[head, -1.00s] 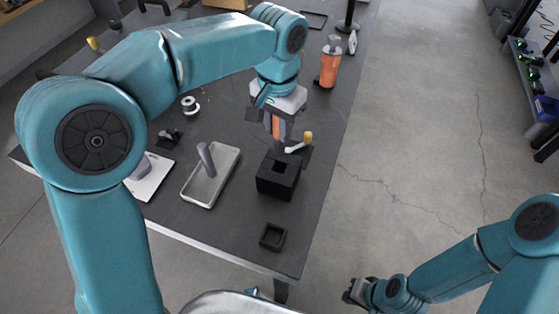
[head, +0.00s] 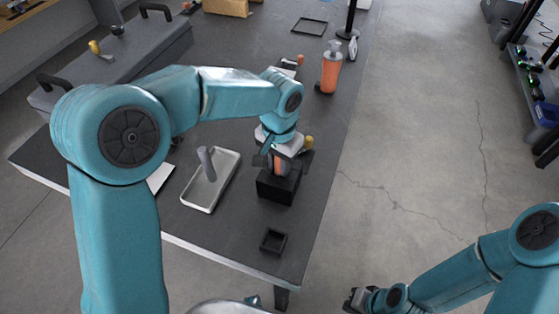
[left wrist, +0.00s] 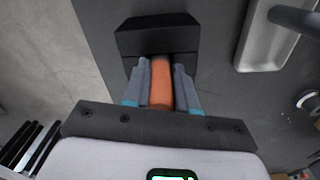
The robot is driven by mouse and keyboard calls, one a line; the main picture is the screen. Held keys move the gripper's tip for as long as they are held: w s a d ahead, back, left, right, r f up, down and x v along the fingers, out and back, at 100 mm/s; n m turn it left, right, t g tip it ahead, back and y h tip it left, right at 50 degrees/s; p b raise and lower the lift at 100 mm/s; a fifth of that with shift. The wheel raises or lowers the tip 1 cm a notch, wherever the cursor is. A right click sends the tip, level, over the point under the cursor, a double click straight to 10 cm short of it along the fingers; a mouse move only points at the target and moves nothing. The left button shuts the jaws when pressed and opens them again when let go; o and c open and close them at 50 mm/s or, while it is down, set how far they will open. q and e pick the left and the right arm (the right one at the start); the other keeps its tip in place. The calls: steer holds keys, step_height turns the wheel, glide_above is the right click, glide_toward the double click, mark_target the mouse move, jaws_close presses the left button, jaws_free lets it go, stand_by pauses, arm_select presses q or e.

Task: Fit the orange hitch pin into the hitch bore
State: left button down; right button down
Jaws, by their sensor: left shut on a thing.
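The orange hitch pin (left wrist: 161,85) is held upright between the fingers of my left gripper (left wrist: 160,80). My left gripper (head: 279,168) is shut on it, right over the black block (head: 276,190) with the square hitch bore. In the left wrist view the pin's far end meets the block (left wrist: 157,38) at its opening. The fingers and pin hide the bore, so I cannot tell how deep the pin sits. My right gripper (head: 357,299) is low at the bottom right, away from the table; its fingers are too small to read.
A light tray (head: 228,181) with a grey peg stands left of the block. A small black square holder (head: 273,241) lies in front, near the table edge. An orange bottle (head: 330,70) stands behind.

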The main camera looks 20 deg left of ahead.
arm_select(q)
steer(key=c, duration=0.9)
jaws_free()
steer(key=shift+w+f, duration=0.1)
steer(key=shift+f, duration=0.1)
steer(key=shift+r, duration=0.1)
steer(key=shift+r, duration=0.3)
step_height(320, 180, up, 11)
steer(key=shift+f+p, duration=0.1)
steer(key=shift+p, duration=0.65)
steer(key=shift+r, duration=0.45)
